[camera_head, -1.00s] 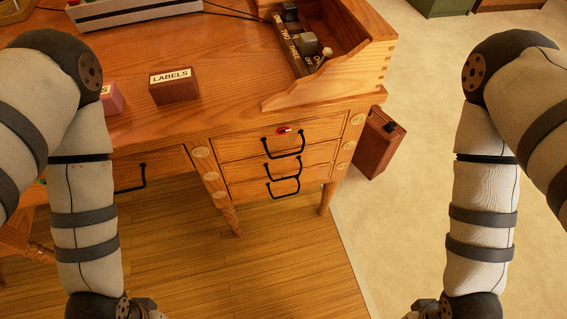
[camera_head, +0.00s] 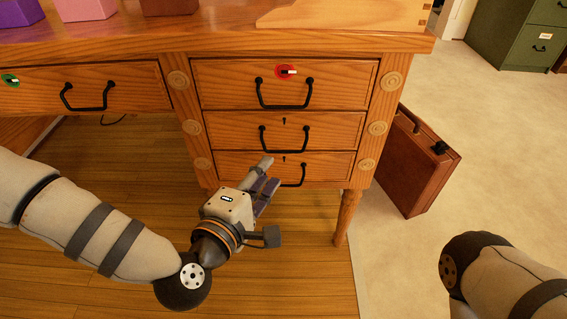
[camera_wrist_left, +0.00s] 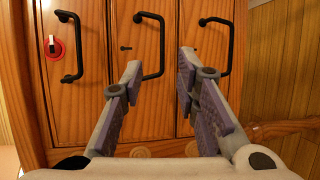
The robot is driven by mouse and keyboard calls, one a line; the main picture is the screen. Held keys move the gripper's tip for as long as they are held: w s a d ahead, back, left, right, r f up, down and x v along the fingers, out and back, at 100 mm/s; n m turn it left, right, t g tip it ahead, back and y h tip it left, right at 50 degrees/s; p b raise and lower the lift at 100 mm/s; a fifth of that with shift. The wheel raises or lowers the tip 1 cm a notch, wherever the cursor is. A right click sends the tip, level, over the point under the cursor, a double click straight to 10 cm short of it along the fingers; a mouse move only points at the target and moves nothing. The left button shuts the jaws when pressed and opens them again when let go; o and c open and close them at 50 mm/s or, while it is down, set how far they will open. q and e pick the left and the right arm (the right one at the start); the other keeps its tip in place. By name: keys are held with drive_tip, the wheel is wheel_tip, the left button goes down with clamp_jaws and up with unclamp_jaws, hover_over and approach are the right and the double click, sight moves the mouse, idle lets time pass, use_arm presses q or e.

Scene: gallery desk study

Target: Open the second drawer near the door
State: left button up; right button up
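The wooden desk has a stack of three drawers, all shut. The second drawer (camera_head: 335,133) is the middle one, with a black bar handle (camera_head: 284,145) and a small keyhole. My left gripper (camera_head: 268,177) is in front of and below this handle, apart from it, and overlaps the bottom drawer in the head view. In the left wrist view the drawers appear sideways; the left gripper (camera_wrist_left: 158,70) is open and empty, with the second drawer's handle (camera_wrist_left: 161,45) ahead between the fingers. My right gripper is out of view; only part of that arm shows.
The top drawer (camera_head: 225,80) has a red lock plate (camera_head: 286,71); the bottom drawer (camera_head: 235,165) is below. A desk leg (camera_head: 346,215) and a brown case (camera_head: 412,170) stand at the right. The floor in front is clear.

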sight(283, 153)
use_arm(q)
drive_tip(key=b+x, duration=0.1)
drive_tip(key=x, duration=0.5)
drive_tip(key=b+x, duration=0.1)
drive_tip(key=x, duration=0.2)
drive_tip(key=shift+f+b, duration=0.3)
drive_tip(key=shift+w+d+r, duration=0.1)
drive_tip(key=shift+w+d, duration=0.1)
drive_tip(key=shift+w, duration=0.15)
drive_tip(key=shift+c, duration=0.3)
clamp_jaws()
